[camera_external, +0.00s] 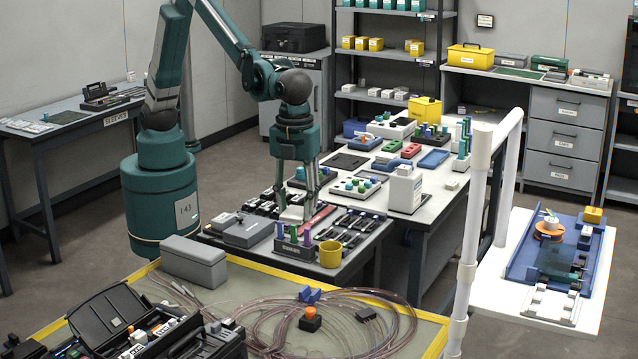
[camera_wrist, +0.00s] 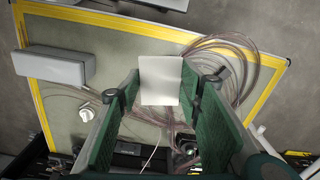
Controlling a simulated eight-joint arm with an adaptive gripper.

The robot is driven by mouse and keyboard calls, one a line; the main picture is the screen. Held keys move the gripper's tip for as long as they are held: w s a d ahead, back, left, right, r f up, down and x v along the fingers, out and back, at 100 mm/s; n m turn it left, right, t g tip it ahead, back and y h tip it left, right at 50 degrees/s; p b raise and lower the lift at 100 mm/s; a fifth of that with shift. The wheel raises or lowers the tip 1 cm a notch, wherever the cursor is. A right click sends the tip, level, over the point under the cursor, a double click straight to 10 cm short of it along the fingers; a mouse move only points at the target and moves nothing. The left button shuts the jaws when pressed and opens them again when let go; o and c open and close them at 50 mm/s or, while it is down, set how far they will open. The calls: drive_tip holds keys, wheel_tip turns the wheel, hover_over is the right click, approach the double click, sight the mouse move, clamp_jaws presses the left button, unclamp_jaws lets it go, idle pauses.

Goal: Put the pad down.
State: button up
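A white, flat-faced pad (camera_wrist: 160,80) sits between the fingertips of my gripper (camera_wrist: 160,92) in the wrist view. The two green fingers lie against its left and right sides, so the gripper is shut on it. In the outside view my gripper (camera_external: 298,196) points down over the dark middle table, with the pale pad (camera_external: 291,214) at its tips. Whether the pad's lower edge touches anything there cannot be told. A reddish strip (camera_external: 320,217) lies just right of the pad.
A holder with coloured pegs (camera_external: 294,243) and a yellow cup (camera_external: 330,254) stand in front of the gripper. A grey box (camera_external: 194,261) and coiled clear tubing (camera_external: 375,325) lie on the yellow-edged bench. A white device (camera_external: 405,188) stands behind, to the right.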

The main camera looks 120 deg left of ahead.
drive_tip(key=s+d+m, duration=0.1)
drive_tip(key=s+d, duration=0.2)
drive_tip(key=d, duration=0.4)
drive_tip(key=s+d+m, duration=0.1)
drive_tip(key=s+d, duration=0.2)
drive_tip(key=d, duration=0.5)
hover_over(246, 309)
wheel_tip(246, 309, down, 10)
drive_tip(key=shift+f, duration=0.6)
drive_tip(key=shift+f, duration=0.1)
drive_tip(key=shift+f+b, duration=0.45)
drive_tip(key=shift+f, duration=2.6)
drive_tip(key=shift+f+b, duration=0.3)
drive_tip(key=shift+f, duration=1.55)
drive_tip(key=shift+f, duration=0.15)
drive_tip(key=o, duration=0.7)
drive_tip(key=shift+c, duration=0.2)
